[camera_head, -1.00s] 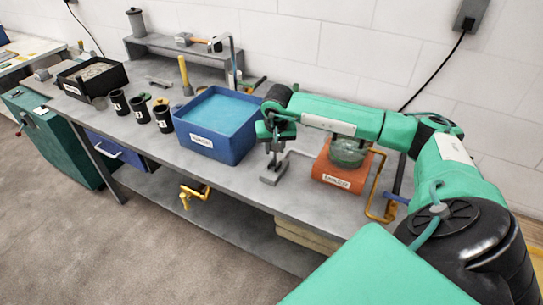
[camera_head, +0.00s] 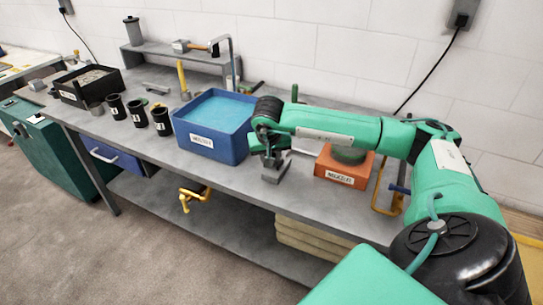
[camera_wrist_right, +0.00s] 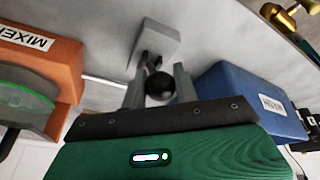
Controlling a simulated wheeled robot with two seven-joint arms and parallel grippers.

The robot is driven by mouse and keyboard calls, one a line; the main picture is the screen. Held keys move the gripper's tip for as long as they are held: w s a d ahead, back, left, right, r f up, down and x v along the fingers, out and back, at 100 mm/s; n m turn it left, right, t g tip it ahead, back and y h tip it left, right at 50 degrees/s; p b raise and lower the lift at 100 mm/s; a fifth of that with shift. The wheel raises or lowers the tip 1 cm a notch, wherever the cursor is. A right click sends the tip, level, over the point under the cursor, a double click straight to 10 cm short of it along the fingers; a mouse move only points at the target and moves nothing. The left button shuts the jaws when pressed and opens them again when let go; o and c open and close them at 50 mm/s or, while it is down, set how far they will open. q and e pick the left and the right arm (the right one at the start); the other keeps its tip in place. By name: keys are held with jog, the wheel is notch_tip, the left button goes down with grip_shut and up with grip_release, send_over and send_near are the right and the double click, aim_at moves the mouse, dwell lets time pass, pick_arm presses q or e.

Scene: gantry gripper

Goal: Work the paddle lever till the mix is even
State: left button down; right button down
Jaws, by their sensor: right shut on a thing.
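The paddle lever has a grey base (camera_head: 275,173) on the bench, between the blue tank and the orange mixer. In the right wrist view its base (camera_wrist_right: 158,42) is ahead and its black ball knob (camera_wrist_right: 160,87) sits between the fingers. My right gripper (camera_head: 270,158) is over the lever; in the wrist view it (camera_wrist_right: 160,90) is shut on the lever at the knob. The orange mixer (camera_head: 340,173) carries a greenish glass bowl (camera_head: 348,156), mostly hidden behind my right arm. The wrist view shows the bowl's green rim (camera_wrist_right: 25,92), but I cannot tell how even the mix is. My left gripper is out of view.
The blue tank (camera_head: 215,148) of light-blue contents stands close left of the lever. Several black cups (camera_head: 137,112) and a black tray (camera_head: 92,97) are further left. A bent yellow pipe (camera_head: 385,190) is right of the mixer. A yellow fitting (camera_head: 192,196) hangs below the bench front.

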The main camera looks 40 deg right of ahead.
jog(key=shift+a+f, duration=0.1)
jog(key=shift+a, duration=0.1)
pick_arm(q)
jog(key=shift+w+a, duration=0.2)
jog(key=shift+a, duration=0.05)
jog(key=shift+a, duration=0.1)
pick_arm(e)
jog(key=c, duration=1.2)
grip_release()
jog(key=shift+c, duration=0.2)
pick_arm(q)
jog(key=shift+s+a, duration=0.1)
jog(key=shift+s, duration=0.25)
pick_arm(e)
jog(key=shift+o, duration=0.8)
jog(key=shift+w, duration=0.15)
